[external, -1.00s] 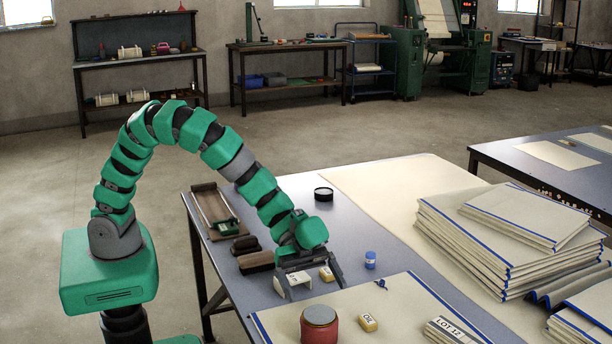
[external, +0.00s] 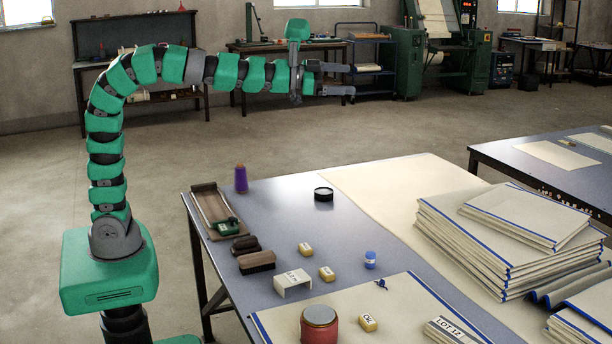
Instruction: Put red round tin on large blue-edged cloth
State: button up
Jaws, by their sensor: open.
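The red round tin (external: 319,326) has a grey lid and stands upright at the front of the table. It stands on the large blue-edged cloth (external: 412,310), which lies flat near the table's front, with its left part running out of the picture's bottom. My gripper (external: 350,79) is raised high above the floor beyond the table's far edge, well away from the tin. Its two fingers point right, are apart, and hold nothing.
On the table (external: 290,219) are a purple spool (external: 241,178), a black round tin (external: 323,194), dark brushes (external: 256,262), a white bracket (external: 293,283), small yellow blocks (external: 327,273) and a blue-capped jar (external: 370,260). Folded cloths (external: 500,245) are stacked at right.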

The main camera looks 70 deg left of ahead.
jog(key=s+a+r+n+y, duration=0.3)
jog(key=a+r, duration=0.2)
jog(key=a, duration=0.3)
jog(key=s+a+r+n+y, duration=0.2)
jog(key=s+a+r, duration=0.25)
jog(key=a, duration=0.35)
jog(key=s+a+r+n, duration=0.1)
jog(key=s+a+r, duration=0.1)
jog(key=s, duration=0.3)
jog(key=s+a+r+n+g+y, duration=0.1)
jog(key=s+a+r, duration=0.1)
jog(key=s+a, duration=0.3)
jog(key=shift+s+r+n, duration=0.25)
jog(key=shift+s+n, duration=0.15)
jog(key=shift+s, duration=0.2)
